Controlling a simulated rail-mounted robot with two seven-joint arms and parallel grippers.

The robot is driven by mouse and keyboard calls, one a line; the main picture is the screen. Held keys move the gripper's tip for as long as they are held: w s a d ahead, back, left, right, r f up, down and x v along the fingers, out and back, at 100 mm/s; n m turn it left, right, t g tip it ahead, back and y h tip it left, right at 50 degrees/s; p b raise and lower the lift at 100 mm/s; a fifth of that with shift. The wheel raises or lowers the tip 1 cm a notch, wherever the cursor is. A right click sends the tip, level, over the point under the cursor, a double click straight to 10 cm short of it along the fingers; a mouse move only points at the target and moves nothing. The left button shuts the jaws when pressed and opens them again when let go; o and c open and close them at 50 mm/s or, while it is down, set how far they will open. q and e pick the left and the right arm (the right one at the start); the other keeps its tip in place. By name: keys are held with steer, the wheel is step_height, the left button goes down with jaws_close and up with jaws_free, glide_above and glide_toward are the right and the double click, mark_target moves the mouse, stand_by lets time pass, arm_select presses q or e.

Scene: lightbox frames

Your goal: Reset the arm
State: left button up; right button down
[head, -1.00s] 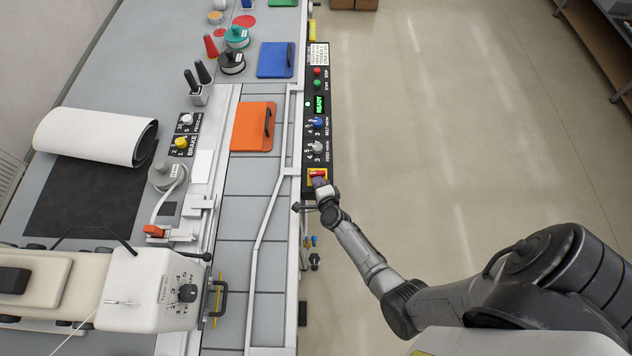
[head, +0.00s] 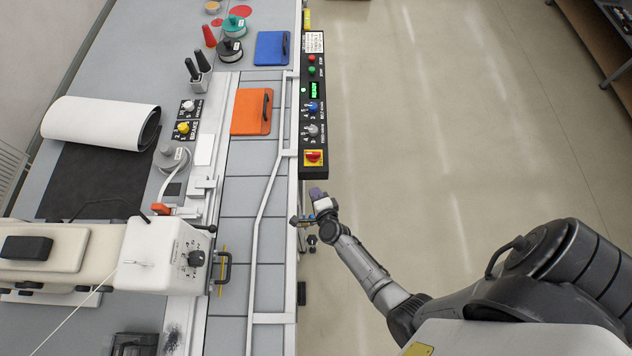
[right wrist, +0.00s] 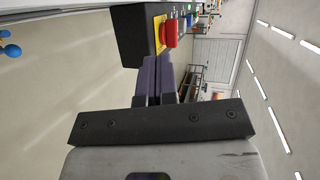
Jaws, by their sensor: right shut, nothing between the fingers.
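My right gripper (head: 318,192) is just below the near end of the black control panel, apart from it, over the floor beside the table. In the right wrist view its dark fingers (right wrist: 157,80) are together with nothing between them. The red rotary switch (head: 313,156) on its yellow plate is at the panel's near end. The red switch also shows just beyond the fingertips in the right wrist view (right wrist: 171,33). My left gripper is not in view.
The control panel (head: 314,130) carries knobs, a green-lit display and red and green buttons. A sewing machine (head: 150,255) stands on the left. Orange (head: 251,112) and blue (head: 271,47) boards lie on the table. The floor (head: 450,150) right of the panel is clear.

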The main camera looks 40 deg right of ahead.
stand_by(0.6)
steer(key=a+n+g+y, duration=0.1)
steer(key=a+n+y, duration=0.2)
steer(key=n, duration=0.1)
steer(key=a+r+n+g+y, duration=0.1)
steer(key=a+n+y, duration=0.2)
steer(key=n, duration=0.1)
steer(key=a+n+g+y, duration=0.1)
steer(key=a+n+y, duration=0.2)
steer(key=n, duration=0.1)
steer(key=shift+w+a+r, duration=0.15)
steer(key=shift+w, duration=0.1)
steer(key=s+d+r+n+g+h+p, duration=0.1)
steer(key=s+d+r+n+g+h, duration=0.15)
steer(key=s+r+n, duration=0.6)
steer(key=s+d+r+n+g+h, duration=0.1)
steer(key=s+r+n+g, duration=0.3)
steer(key=r, duration=0.7)
steer(key=s+f+p, duration=0.1)
steer(key=s, duration=1)
steer(key=shift+a, duration=0.2)
